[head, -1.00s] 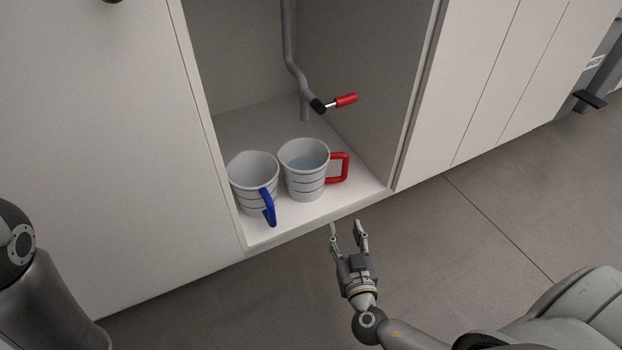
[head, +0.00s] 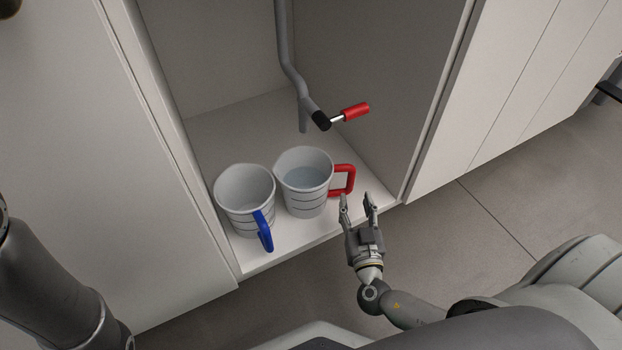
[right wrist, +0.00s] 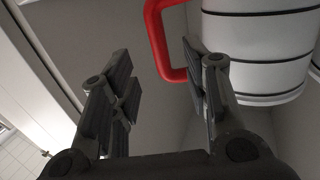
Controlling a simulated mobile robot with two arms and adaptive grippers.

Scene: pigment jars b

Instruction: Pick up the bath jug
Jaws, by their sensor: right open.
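Two pale jugs with dark rings stand upright, side by side, on the cabinet floor. The right jug (head: 304,197) has a red handle (head: 350,180) pointing right and seems to hold clear liquid. The left jug (head: 243,207) has a blue handle (head: 264,232) facing the front; its inside looks empty. My right gripper (head: 357,199) is open and empty, just in front of the red handle. In the right wrist view, the red handle (right wrist: 158,42) shows beyond and between the fingertips, with the ringed jug wall (right wrist: 262,50) at right. My left gripper is out of view.
The open cabinet (head: 262,262) has side walls close around the jugs. A grey pipe (head: 289,70) with a red-handled valve (head: 354,111) hangs above and behind them. The grey floor (head: 475,205) to the right is clear.

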